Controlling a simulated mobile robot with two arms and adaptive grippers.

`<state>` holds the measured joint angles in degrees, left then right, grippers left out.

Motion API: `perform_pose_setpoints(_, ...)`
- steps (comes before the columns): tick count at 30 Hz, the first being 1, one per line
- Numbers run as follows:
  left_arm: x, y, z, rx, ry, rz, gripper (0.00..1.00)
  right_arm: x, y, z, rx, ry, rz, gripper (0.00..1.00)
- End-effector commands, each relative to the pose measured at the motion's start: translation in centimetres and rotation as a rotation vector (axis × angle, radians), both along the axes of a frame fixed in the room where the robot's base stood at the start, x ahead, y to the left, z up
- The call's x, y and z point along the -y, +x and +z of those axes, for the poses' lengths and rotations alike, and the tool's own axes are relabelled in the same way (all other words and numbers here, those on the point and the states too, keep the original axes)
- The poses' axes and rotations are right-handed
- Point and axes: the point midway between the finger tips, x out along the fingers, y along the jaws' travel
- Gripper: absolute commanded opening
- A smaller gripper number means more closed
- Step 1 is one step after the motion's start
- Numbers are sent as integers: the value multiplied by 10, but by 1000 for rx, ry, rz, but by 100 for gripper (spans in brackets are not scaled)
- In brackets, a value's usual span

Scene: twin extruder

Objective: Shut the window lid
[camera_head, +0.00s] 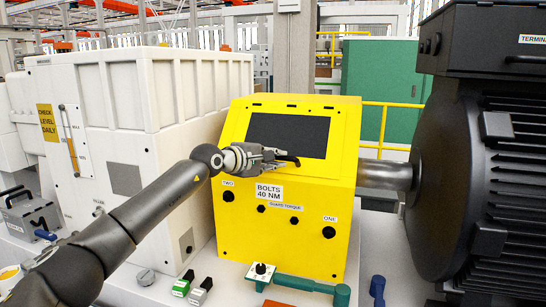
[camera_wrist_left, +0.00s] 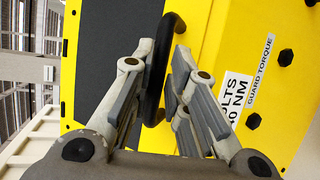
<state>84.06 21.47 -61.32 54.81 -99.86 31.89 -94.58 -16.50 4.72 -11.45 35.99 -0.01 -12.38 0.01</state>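The window lid (camera_head: 288,134) is a dark pane in the sloping upper face of the yellow guard (camera_head: 240,215). It looks flat or nearly flat against the guard; I cannot tell whether a gap is left. Its black bar handle (camera_head: 290,160) is at the lower edge. In the left wrist view the handle (camera_wrist_left: 155,85) runs between the fingers of my left gripper (camera_wrist_left: 164,60), which are close on both sides of it. In the head view my left gripper (camera_head: 274,156) covers part of the handle and lid edge. My right gripper is out of view.
A black motor (camera_head: 480,150) stands at the right, joined by a grey shaft (camera_head: 385,175). A white cabinet (camera_head: 120,130) stands at the left. A green tool (camera_head: 300,283) and small green and white blocks lie on the table in front of the guard.

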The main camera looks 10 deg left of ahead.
Motion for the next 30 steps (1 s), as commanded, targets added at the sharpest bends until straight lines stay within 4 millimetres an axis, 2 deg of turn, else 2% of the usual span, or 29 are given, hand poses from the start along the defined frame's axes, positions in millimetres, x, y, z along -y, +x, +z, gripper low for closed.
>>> perform_pose_setpoints(1, 3, -2, -13, -23, 10, -7, 22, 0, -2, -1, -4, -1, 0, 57)
perform_pose_setpoints(4, 3, -1, -12, -21, 10, -6, 34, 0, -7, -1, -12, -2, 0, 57)
perform_pose_setpoints(5, 2, -1, -12, -20, 10, -6, 35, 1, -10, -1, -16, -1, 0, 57)
perform_pose_setpoints(10, 1, -1, -8, -15, 8, -3, 35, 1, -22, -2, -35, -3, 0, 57)
perform_pose_setpoints(17, -3, -4, -5, -9, 7, -1, 35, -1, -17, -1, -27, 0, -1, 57)
perform_pose_setpoints(23, -15, -20, 0, -10, 9, -1, 35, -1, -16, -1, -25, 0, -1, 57)
perform_pose_setpoints(30, -32, -47, 7, -11, 8, -2, 35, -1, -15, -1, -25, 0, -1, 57)
